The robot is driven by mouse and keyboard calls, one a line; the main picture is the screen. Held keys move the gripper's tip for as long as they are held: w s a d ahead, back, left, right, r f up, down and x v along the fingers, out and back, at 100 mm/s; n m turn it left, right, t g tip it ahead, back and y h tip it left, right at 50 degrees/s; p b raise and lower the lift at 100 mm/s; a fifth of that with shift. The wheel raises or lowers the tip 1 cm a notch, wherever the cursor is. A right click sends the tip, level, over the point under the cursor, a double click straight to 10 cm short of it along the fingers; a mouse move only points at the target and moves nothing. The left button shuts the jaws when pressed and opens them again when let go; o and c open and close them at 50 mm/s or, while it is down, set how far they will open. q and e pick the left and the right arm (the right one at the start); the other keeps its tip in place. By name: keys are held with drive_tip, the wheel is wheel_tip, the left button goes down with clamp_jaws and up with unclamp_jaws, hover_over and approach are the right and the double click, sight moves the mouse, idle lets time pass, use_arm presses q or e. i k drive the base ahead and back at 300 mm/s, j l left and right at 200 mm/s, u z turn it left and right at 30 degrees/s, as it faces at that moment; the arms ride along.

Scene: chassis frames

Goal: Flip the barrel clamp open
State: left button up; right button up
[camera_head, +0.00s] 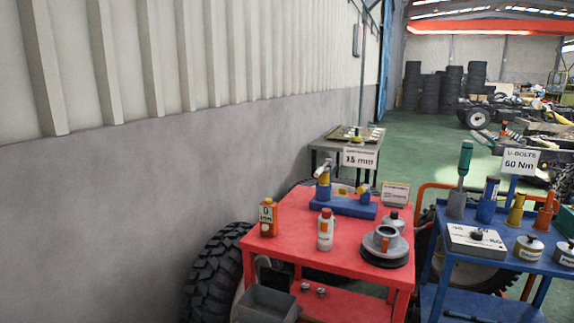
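The likely barrel clamp is a blue fixture (345,207) at the back of the red table (290,226). It has a long flat blue base. An upright with a yellow band and a pale slanted top piece (323,184) stands at its left end, and small yellow and blue parts sit at its right end. It is too small to tell which piece is the clamp or whether it is open or shut. Neither of my grippers is in view.
An orange bottle (268,218), a white bottle (325,230) and a grey round device (385,242) stand in front of the fixture. A blue cart (447,282) with tools is at right. A tyre (212,272) and wall flank the table's left. Green floor lies beyond.

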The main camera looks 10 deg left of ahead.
sight(323, 168)
drive_tip(key=i+u, duration=0.1)
drive_tip(key=i+j+z, duration=0.2)
drive_tip(key=i, duration=0.35)
drive_tip(key=i+j+z, duration=0.2)
drive_tip(key=i, duration=0.35)
drive_tip(key=i+j+z, duration=0.25)
drive_tip(key=i, duration=0.25)
